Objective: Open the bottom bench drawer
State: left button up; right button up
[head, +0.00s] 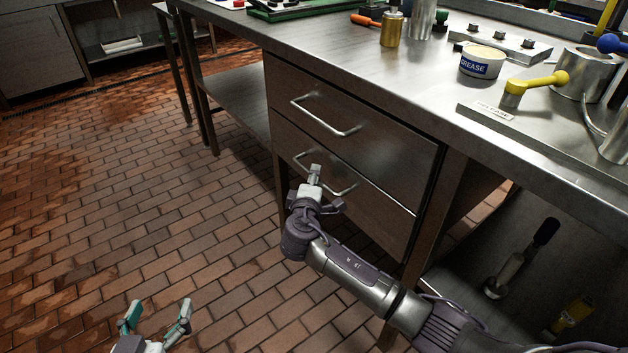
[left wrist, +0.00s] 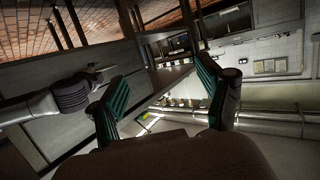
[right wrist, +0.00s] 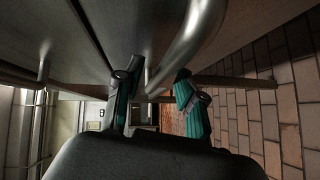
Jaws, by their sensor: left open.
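The bottom bench drawer (head: 385,208) is the lower of two metal fronts under the bench and looks flush with the frame. Its bar handle (head: 345,190) is partly hidden behind my right gripper (head: 316,178), which is at the handle's left part. In the right wrist view the handle bar (right wrist: 190,45) looms close and runs down toward the space between the two fingers (right wrist: 160,100). The fingers stand apart; contact with the bar cannot be made out. My left gripper (head: 156,322) is open and empty over the floor at lower left, away from the drawer.
The top drawer (head: 355,125) is shut above, with its own handle (head: 325,118). The bench top (head: 400,85) holds a grease tin (head: 482,61), a yellow-handled valve (head: 535,84) and other parts. A bench leg (head: 430,225) stands right of the drawers. The brick floor (head: 150,200) at left is clear.

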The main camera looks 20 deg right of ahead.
jog(key=shift+w+d, duration=0.25)
jog(key=shift+w, duration=0.2)
grip_shut()
